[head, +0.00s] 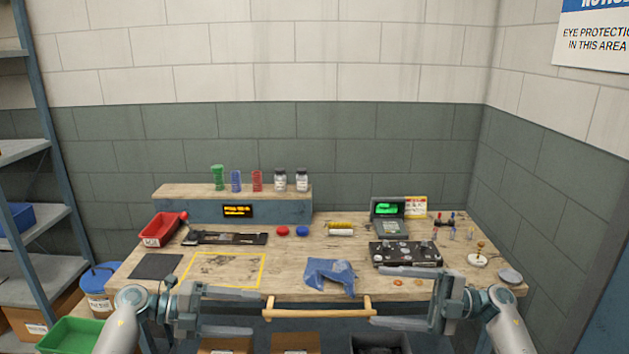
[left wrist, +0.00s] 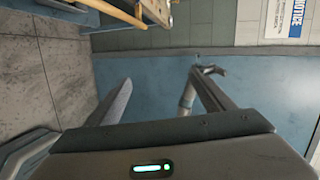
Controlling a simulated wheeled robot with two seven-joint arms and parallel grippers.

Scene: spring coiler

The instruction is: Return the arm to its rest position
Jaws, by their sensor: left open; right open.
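My left gripper (head: 256,312) is at the lower left of the head view, in front of the workbench's front edge. Its two fingers are spread apart with nothing between them. In the left wrist view the same open fingers (left wrist: 155,100) show with an empty gap. My right gripper (head: 382,295) is at the lower right of the head view, in front of the bench's right part. Its fingers are apart and I see nothing held. Both arms come in from the lower corners.
The wooden workbench (head: 300,256) carries a red bin (head: 160,229), a blue cloth (head: 331,277), a black control box (head: 405,254) and a green-screen device (head: 389,217). A wooden handle bar (head: 318,312) juts from its front. A shelf rack (head: 48,140) stands left, with a green bin (head: 72,336) below.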

